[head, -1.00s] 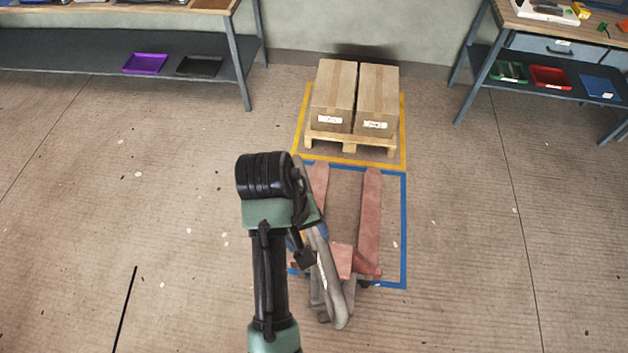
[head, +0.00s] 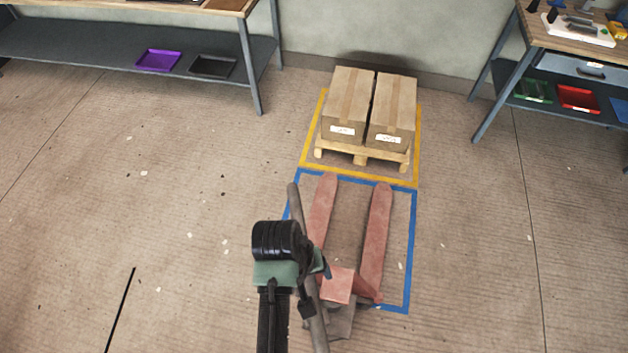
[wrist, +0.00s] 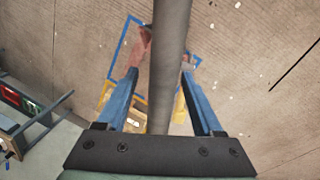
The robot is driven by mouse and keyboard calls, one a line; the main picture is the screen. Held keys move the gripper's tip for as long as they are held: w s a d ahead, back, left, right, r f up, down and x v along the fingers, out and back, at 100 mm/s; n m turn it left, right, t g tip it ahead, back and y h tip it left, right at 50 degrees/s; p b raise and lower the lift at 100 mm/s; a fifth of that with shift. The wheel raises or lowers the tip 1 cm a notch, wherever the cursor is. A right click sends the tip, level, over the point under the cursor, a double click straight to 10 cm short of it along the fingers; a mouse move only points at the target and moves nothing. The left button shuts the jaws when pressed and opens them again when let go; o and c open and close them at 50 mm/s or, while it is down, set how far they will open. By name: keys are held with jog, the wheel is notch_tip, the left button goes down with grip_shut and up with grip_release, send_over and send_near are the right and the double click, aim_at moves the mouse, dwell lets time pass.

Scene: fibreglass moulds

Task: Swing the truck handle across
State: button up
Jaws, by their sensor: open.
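The pallet truck has two red forks (head: 378,235) and a red body (head: 337,285). It stands in the blue floor outline. Its long grey handle (head: 312,312) leans across the left side of the truck in the head view, partly hidden by my arm. In the wrist view the handle (wrist: 168,60) runs down the middle, between the two blue fingers of my gripper (wrist: 160,74). The fingers are apart, one on each side of the bar. I cannot tell whether either touches it.
A wooden pallet (head: 360,155) with two cardboard boxes (head: 392,105) stands in a yellow outline (head: 308,140) beyond the forks. Workbenches stand at the back left (head: 250,70) and back right (head: 495,95). The floor on both sides of the truck is open.

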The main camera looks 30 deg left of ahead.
jog(key=shift+s+d+f+b, duration=0.15)
jog(key=shift+f+b, duration=0.35)
jog(key=shift+f, duration=0.3)
jog(key=shift+c, duration=0.2)
grip_shut()
dwell(0.9)
